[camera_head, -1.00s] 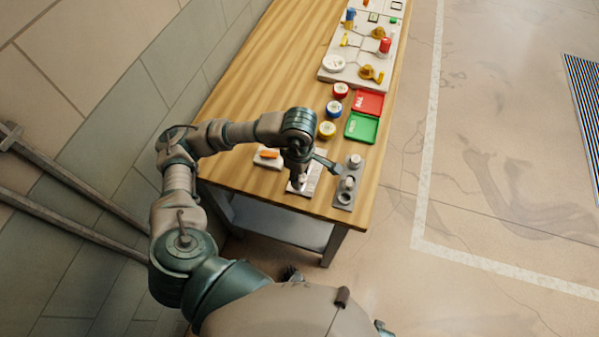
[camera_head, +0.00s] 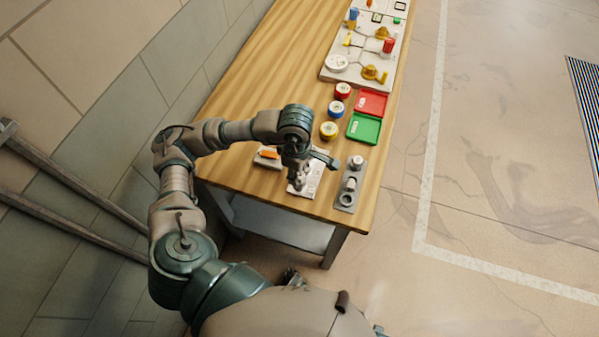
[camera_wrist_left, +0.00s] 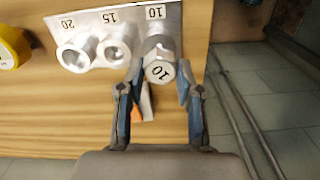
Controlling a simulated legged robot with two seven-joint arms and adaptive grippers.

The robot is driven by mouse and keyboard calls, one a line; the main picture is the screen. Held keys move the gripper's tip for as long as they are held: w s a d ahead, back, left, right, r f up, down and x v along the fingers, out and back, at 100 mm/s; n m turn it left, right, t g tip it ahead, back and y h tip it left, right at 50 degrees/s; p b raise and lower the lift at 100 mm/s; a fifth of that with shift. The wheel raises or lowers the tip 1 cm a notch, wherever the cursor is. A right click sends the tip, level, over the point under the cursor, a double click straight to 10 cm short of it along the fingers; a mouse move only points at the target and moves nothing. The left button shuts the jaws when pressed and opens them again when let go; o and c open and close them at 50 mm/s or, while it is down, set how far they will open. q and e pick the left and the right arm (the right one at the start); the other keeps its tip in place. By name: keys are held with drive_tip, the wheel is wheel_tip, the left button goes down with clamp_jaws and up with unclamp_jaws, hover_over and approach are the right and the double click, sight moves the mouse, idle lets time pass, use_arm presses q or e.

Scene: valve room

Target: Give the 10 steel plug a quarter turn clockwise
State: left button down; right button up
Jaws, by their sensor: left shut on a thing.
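The 10 steel plug (camera_wrist_left: 159,71) is a short pale cylinder with "10" on its top, seen in the left wrist view. My left gripper (camera_wrist_left: 158,82) is shut on it, one finger on each side; it also shows in the head view (camera_head: 298,184). The plug overlaps the socket labelled 10 on the white plate (camera_wrist_left: 133,20); how deep it sits I cannot tell. The plate shows in the head view (camera_head: 315,176) near the bench's near end. The 15 socket (camera_wrist_left: 114,50) and the 20 socket (camera_wrist_left: 77,54) look like open rings.
A grey rack (camera_head: 346,208) with steel plugs and an open hole stands right of the plate. A white block with an orange part (camera_head: 267,154) is on the left. Coloured rolls (camera_head: 329,130), a green tray (camera_head: 363,128) and a red tray (camera_head: 371,103) lie farther back.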

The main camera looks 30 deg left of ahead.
use_arm(q)
drive_tip(key=shift+f, duration=0.15)
use_arm(e)
drive_tip(key=shift+s+f, duration=0.1)
drive_tip(key=shift+f, duration=0.3)
idle(0.5)
use_arm(q)
drive_tip(key=shift+f+b, duration=0.1)
drive_tip(key=shift+b, duration=0.25)
use_arm(e)
drive_tip(key=shift+f, duration=0.1)
use_arm(q)
drive_tip(key=shift+a+f+b, duration=0.1)
drive_tip(key=shift+f+b, duration=0.45)
drive_tip(key=shift+b, duration=0.05)
use_arm(e)
drive_tip(key=shift+s+f, duration=0.25)
drive_tip(key=shift+f, duration=0.4)
use_arm(q)
drive_tip(key=shift+f+b, duration=0.25)
drive_tip(key=shift+b, duration=0.05)
drive_tip(key=shift+f, duration=0.1)
use_arm(e)
drive_tip(key=shift+s+f, duration=0.2)
drive_tip(key=shift+f, duration=0.3)
use_arm(q)
drive_tip(key=shift+b, duration=0.4)
use_arm(e)
drive_tip(key=shift+s+f, duration=0.1)
drive_tip(key=shift+f, duration=0.2)
